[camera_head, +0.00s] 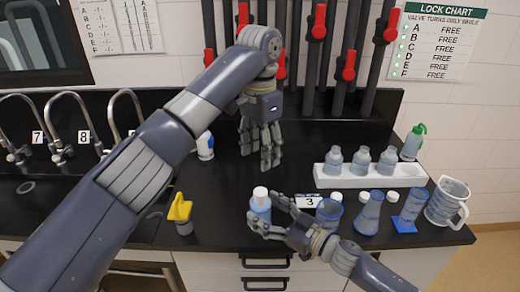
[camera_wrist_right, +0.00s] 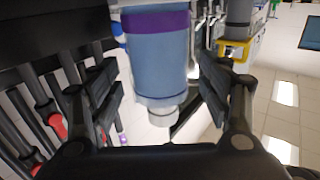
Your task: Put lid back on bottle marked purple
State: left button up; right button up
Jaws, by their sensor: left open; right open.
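A small blue bottle (camera_head: 260,208) with a white top stands upright on the black counter near its front edge. In the right wrist view the bottle (camera_wrist_right: 155,65) appears upside down, with a purple band and a pale cap-like top. My right gripper (camera_head: 266,216) is open, with its fingers on either side of the bottle; I cannot tell if they touch it. My left gripper (camera_head: 262,150) is open and empty, pointing down over the counter behind the bottle. Small white lids (camera_head: 337,197) and (camera_head: 393,196) show among the vessels at the right.
A white rack (camera_head: 325,178) with three bottles stands at the back right. Beakers, flasks, a jug (camera_head: 446,203) and a green-topped wash bottle (camera_head: 413,142) crowd the right. A number 3 card (camera_head: 309,201) and yellow-topped object (camera_head: 181,208) flank the bottle. Taps (camera_head: 62,125) stand left.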

jog(key=v, duration=1.1)
jog(key=shift+s+d, duration=0.2)
jog(key=shift+d, duration=0.1)
